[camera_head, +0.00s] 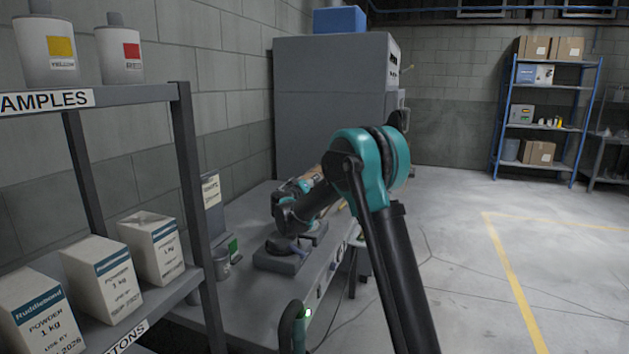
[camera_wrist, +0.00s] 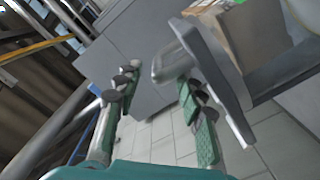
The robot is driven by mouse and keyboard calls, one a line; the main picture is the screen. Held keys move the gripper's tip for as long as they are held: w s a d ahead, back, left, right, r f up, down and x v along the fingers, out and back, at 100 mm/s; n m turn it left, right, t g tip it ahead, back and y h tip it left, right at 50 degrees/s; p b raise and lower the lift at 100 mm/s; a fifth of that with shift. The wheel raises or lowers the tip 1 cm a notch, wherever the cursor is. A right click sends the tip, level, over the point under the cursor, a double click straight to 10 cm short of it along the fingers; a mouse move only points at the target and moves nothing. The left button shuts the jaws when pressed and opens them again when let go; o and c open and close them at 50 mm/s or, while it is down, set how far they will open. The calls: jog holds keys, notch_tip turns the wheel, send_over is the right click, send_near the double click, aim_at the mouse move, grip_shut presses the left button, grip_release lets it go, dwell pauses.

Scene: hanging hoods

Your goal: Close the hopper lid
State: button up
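In the wrist view, a grey flat panel with a raised edge (camera_wrist: 222,85), which looks like the hopper lid, stands tilted on the right. A rounded grey handle-like part (camera_wrist: 168,66) sticks out from its left side toward the space between my fingers. My gripper (camera_wrist: 160,95) is open, with one finger on each side of that space and nothing clearly held. I cannot tell whether a finger touches the panel. In the head view, my arm hides the fingertips and the lid cannot be made out.
A brown cardboard surface (camera_wrist: 245,32) shows beyond the panel. In the head view, a grey bench (camera_head: 245,310) runs along the wall to a tall grey cabinet (camera_head: 325,105). A shelf with powder cartons (camera_head: 105,285) stands close on the left. Open floor (camera_head: 460,270) lies to the right.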

jog(key=v, duration=0.6)
jog(key=shift+s, duration=0.4)
jog(key=s+d+f+m+g, duration=0.2)
jog(key=s+d+f+g, duration=0.25)
jog(key=s+d, duration=0.55)
jog(key=s+d+f+m+g, duration=0.1)
jog(key=s+d+f+g, duration=0.2)
jog(key=s+d+f, duration=0.55)
jog(key=s+d+f+g+y, duration=0.1)
jog(key=s+f+y, duration=0.1)
jog(key=s, duration=0.7)
jog(key=s+d+f+g+y, duration=0.2)
jog(key=s+f, duration=0.3)
jog(key=s, duration=0.5)
jog(key=s+d+f+m+g+y, duration=0.1)
jog(key=s+f, duration=0.3)
jog(key=s, duration=0.5)
jog(key=shift+s+d+g+y, duration=0.2)
jog(key=shift+s+g+y, duration=0.2)
jog(key=shift+g+y, duration=0.15)
jog(key=shift+f, duration=0.15)
